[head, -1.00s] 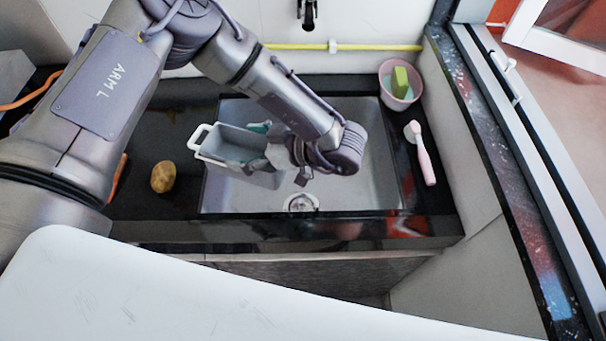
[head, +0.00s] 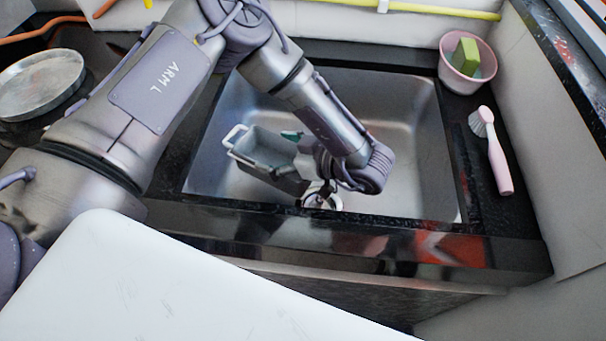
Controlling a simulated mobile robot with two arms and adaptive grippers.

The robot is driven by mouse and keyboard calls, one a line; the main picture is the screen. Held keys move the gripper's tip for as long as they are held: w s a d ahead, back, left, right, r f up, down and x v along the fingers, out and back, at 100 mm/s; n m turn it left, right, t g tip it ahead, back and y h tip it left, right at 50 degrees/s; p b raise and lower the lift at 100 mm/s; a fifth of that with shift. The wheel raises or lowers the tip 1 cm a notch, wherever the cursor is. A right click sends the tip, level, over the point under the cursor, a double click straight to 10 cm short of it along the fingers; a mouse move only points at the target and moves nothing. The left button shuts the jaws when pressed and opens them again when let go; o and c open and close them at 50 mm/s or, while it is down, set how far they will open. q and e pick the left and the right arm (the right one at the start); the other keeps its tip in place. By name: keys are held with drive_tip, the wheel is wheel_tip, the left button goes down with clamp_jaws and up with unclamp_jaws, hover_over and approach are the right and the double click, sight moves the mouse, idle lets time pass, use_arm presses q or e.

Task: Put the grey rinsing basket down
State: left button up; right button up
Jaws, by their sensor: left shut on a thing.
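The grey rinsing basket (head: 268,170) is inside the steel sink (head: 412,150), in its left half. It is tilted in the picture, with its white handle (head: 236,138) at the left end. Something teal shows at its far rim. My left gripper (head: 308,172) is shut on the basket's right end, and my wrist partly hides that end. I cannot tell whether the basket's underside touches the sink floor. My right gripper is not in view.
A pink bowl (head: 466,72) with a green sponge (head: 466,57) and a pink brush (head: 495,160) are on the right counter. A round metal pan (head: 40,82) is at the left. The sink's right half is clear.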

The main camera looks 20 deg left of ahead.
sight(278, 163)
use_arm(q)
wheel_tip(278, 163, down, 4)
drive_tip(key=shift+f+b, duration=0.4)
drive_tip(key=shift+f, duration=1.5)
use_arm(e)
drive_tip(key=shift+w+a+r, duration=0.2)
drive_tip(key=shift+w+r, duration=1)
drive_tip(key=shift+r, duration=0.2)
use_arm(q)
drive_tip(key=o, duration=1.1)
drive_tip(key=shift+c, duration=0.2)
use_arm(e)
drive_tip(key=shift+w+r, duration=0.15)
